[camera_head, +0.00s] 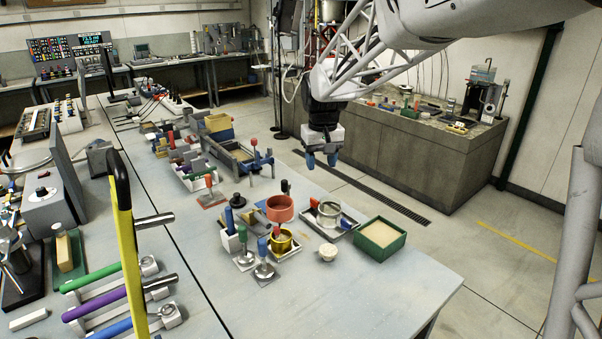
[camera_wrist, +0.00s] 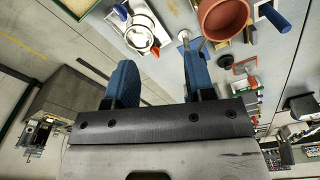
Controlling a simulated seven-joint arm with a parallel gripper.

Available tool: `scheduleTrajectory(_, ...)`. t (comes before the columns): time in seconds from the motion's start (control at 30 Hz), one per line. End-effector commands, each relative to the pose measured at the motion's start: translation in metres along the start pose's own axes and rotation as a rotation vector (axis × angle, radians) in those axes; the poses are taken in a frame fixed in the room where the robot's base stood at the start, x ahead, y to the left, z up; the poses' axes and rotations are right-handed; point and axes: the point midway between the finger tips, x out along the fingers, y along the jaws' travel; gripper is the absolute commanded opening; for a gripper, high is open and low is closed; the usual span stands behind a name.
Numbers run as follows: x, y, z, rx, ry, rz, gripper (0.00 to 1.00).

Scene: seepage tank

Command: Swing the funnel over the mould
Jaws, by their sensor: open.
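My gripper (camera_head: 321,163) hangs in the air beyond the far right edge of the near table, with its blue fingers apart and nothing between them. In the wrist view the open gripper (camera_wrist: 158,65) also shows empty. A round metal vessel (camera_head: 328,222) stands in a shallow tray on the table; it also shows in the wrist view (camera_wrist: 140,36), ahead of the fingers. A terracotta-red round vessel (camera_head: 280,209) stands left of it, also in the wrist view (camera_wrist: 222,18). I cannot tell for sure which piece is the funnel or the mould.
A green sand-filled box (camera_head: 380,239) stands near the table's right edge. A brass cup (camera_head: 281,246), a small pale bowl (camera_head: 327,254) and upright-handled tools (camera_head: 264,270) stand nearby. The table's front right is clear. A stone-topped counter (camera_head: 440,145) stands behind my gripper.

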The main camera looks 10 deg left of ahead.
Motion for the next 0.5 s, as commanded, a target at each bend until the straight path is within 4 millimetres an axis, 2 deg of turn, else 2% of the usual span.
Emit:
scheduleTrajectory(0.03, 0.006, -0.006, -0.013, -0.012, -0.006, -0.001, 0.49)
scheduleTrajectory(0.3, 0.035, -0.038, -0.074, -0.073, -0.03, -0.006, 0.49)
scheduleTrajectory(0.5, 0.054, -0.059, -0.108, -0.108, -0.045, -0.009, 0.49)
